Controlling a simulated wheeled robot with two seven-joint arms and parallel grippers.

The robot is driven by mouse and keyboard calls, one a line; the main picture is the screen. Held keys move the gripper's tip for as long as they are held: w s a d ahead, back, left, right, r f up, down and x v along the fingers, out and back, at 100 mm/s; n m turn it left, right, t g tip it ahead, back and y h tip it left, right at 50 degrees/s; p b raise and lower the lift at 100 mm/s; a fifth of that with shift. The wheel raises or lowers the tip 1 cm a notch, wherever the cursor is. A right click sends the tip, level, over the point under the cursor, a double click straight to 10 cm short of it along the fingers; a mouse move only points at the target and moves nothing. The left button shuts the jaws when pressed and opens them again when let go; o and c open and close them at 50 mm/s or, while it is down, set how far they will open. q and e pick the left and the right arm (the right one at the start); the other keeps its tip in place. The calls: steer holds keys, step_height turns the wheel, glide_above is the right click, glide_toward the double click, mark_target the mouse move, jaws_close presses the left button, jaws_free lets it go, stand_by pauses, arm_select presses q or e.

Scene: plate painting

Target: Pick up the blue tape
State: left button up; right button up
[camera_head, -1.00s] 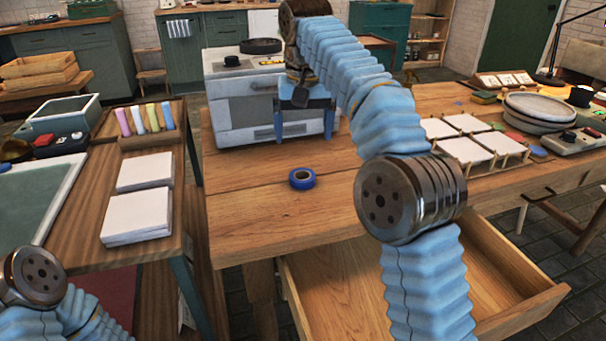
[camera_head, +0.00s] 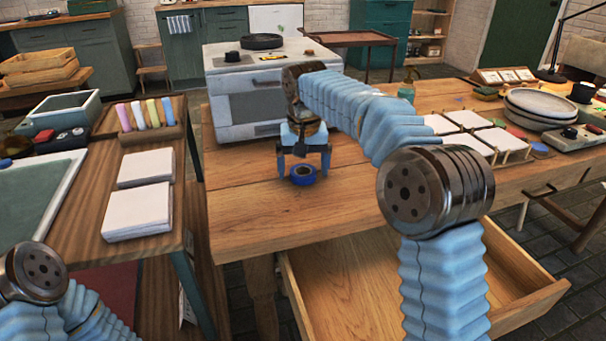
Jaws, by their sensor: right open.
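The blue tape (camera_head: 303,181) is a small roll lying flat on the wooden table (camera_head: 240,215). My right gripper (camera_head: 303,169) points down over the tape. Its two blue fingers are apart, one on the left and one on the right of the roll's back part. I cannot tell whether the fingers touch the tape. My left arm shows at the lower left corner, and its gripper is out of the picture.
A pulled-out drawer (camera_head: 390,290) is below the table's front edge. A white kiln-like box (camera_head: 245,95) stands behind the tape. White tiles on racks (camera_head: 465,147) and stacked plates (camera_head: 540,108) are at the right. The table around the tape is clear.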

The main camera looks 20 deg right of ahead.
steer(key=shift+c, duration=0.2)
steer(key=c, duration=1.1)
